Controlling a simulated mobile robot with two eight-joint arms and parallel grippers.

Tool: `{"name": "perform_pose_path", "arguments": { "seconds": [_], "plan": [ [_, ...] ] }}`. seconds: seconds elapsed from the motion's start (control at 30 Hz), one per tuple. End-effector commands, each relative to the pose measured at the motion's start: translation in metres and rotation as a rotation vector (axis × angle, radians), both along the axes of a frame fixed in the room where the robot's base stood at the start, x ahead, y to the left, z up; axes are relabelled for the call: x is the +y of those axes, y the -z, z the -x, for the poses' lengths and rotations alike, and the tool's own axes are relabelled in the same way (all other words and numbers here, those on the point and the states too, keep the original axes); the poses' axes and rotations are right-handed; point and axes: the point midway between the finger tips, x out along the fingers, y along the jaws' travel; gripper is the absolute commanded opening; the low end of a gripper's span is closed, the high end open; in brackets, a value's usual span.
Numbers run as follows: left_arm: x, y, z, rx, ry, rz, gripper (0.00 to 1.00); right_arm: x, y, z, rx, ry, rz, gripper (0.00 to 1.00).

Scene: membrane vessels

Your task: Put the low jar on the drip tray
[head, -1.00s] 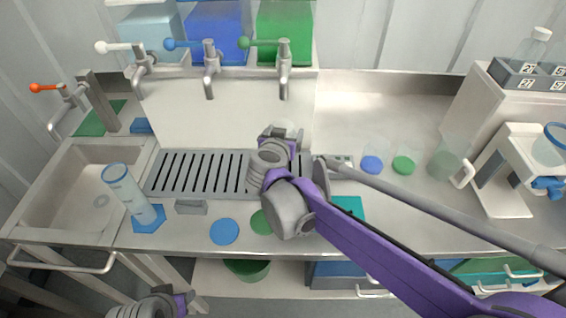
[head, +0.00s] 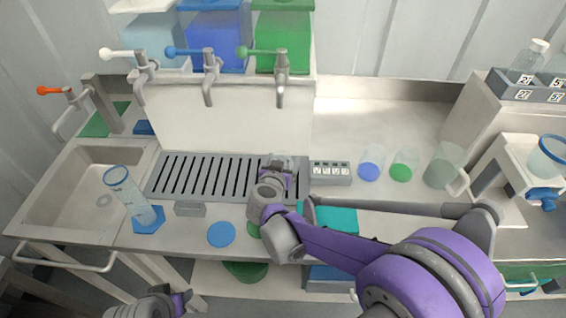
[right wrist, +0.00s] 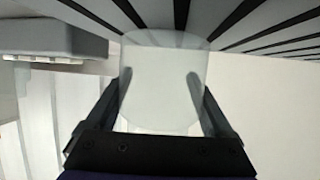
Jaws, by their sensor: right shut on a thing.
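The low jar is a clear, colourless short cylinder (right wrist: 163,85) between the fingers of my right gripper in the right wrist view. My right gripper (head: 281,164) is shut on it at the right end of the grey slotted drip tray (head: 228,176). In the head view the jar is faint and mostly hidden by the gripper. The tray's slots (right wrist: 225,28) show right by one end of the jar; I cannot tell if it touches them. My left gripper (head: 172,303) is at the bottom left, away from the tray, its fingers hardly visible.
Three taps (head: 210,75) overhang the back of the tray. A label block (head: 331,172) stands right of it, then a blue-bottomed vessel (head: 370,163), a green-bottomed one (head: 404,166) and a jug (head: 442,166). A tall cylinder (head: 130,195) stands left, near the sink.

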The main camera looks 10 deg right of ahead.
Motion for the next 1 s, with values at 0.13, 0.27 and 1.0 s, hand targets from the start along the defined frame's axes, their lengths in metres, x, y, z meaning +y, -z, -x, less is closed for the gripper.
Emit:
{"name": "perform_pose_path", "arguments": {
  "seconds": [0.13,0.27,1.0],
  "plan": [
    [0.0,0.0,0.0,0.0,0.0,0.0,0.5,0.0,0.006,0.0,0.0,0.0,0.0,0.16],
    [0.0,0.0,0.0,0.0,0.0,0.0,0.5,0.0,0.005,0.0,0.0,0.0,0.0,0.16],
    [0.0,0.001,0.0,0.0,0.0,0.0,0.5,0.009,-0.003,0.017,0.0,-0.004,0.0,1.0]
  ]
}}
